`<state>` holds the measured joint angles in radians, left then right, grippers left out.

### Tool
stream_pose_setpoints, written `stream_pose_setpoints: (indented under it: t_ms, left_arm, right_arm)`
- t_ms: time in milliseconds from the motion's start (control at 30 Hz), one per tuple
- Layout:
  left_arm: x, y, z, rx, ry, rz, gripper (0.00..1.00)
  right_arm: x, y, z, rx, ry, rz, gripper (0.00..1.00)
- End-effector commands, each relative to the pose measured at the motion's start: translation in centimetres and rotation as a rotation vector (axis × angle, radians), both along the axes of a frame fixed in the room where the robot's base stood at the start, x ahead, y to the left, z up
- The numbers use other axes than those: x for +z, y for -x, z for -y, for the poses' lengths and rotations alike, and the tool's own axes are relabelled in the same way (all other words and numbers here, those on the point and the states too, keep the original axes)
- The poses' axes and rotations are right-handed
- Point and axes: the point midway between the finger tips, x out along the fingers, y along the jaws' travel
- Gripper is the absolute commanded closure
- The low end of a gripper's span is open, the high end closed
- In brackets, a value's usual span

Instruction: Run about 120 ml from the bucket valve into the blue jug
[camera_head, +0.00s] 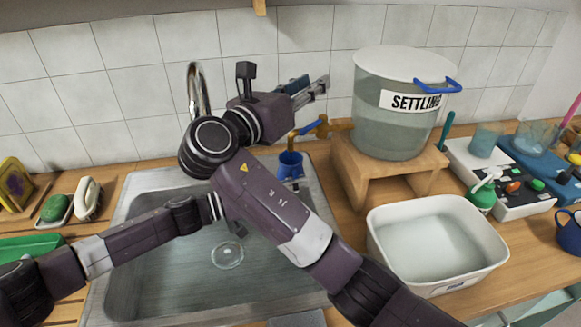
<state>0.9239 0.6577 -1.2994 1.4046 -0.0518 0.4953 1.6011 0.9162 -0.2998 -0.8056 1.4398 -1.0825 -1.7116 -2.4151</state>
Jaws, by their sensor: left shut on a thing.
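The clear bucket (390,125) labelled SETTLING stands on a wooden stand (350,165), with cloudy liquid inside. Its brass valve (325,127) points left over the sink and has a blue lever (309,129). The blue jug (290,164) is under the spout; no stream can be made out. My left gripper (238,226) is mostly hidden behind my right forearm; its arm lines up with the jug, and it appears shut on it. My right gripper (316,88) is above and behind the valve, pointing right, apart from the lever; its finger gap is unclear.
The steel sink (150,265) lies below the arms, its tap (197,90) behind. A white tub (440,240) of liquid stands right of the sink. Instruments (500,175), a green bottle (482,195) and beakers (535,138) crowd the right counter. Soap (55,208) and a brush (87,198) sit left.

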Motion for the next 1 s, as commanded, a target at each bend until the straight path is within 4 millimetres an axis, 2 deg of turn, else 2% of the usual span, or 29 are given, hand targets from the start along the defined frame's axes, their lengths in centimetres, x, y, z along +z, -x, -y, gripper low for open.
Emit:
stream_pose_setpoints:
  t_ms: [900,1000]
  left_arm:
    - [0.18,-0.01,0.03,-0.001,0.002,0.003,1.00]
    - [0.12,0.53,-0.53,0.000,0.002,0.002,1.00]
  right_arm:
    - [0.01,0.00,0.00,0.000,0.000,0.000,0.74]
    - [0.01,0.00,0.00,0.000,0.000,0.000,0.74]
